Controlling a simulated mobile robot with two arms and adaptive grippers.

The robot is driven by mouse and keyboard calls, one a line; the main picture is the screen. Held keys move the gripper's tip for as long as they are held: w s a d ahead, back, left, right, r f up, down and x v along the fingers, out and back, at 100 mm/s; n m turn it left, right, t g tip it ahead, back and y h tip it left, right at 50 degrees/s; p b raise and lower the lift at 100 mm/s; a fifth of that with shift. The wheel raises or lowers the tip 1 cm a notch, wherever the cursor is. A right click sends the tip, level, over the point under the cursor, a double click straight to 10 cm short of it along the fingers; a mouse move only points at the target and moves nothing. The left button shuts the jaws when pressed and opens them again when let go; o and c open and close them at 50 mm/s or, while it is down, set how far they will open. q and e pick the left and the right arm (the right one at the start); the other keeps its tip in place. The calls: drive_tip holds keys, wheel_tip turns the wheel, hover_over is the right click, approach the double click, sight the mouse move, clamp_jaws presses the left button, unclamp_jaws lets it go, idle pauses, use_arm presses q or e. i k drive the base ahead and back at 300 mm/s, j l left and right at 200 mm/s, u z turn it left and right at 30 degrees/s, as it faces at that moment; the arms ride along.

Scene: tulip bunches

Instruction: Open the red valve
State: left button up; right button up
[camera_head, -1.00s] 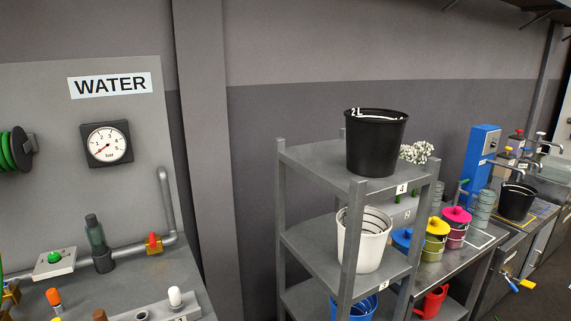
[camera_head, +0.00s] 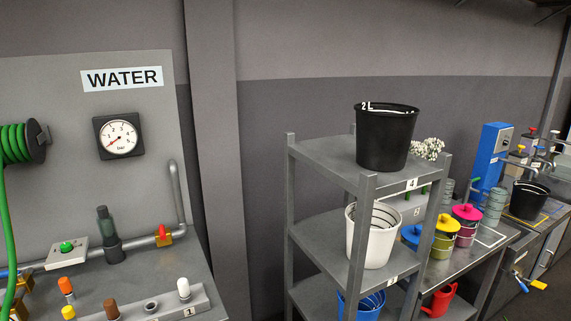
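A valve with a red handle (camera_head: 162,231) on a brass body sits on the grey pipe (camera_head: 140,241), low on the left under the WATER sign (camera_head: 122,78). The red handle stands up from the body. Neither of my grippers is in view.
A green hose reel (camera_head: 24,144) is at the far left. A bench below the pipe holds a numbered rack (camera_head: 168,304) with coloured pegs. A grey shelf (camera_head: 327,150) with a black bucket (camera_head: 386,138) and a white bucket (camera_head: 372,236) stands right. A sink bench is at the far right.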

sight(162, 230)
drive_tip(key=i+u, duration=0.25)
drive_tip(key=u, duration=0.25)
drive_tip(key=i+l+u, duration=0.1)
drive_tip(key=u, duration=0.4)
drive_tip(key=i+l+u, duration=0.2)
drive_tip(key=u, duration=0.3)
drive_tip(key=i, duration=0.1)
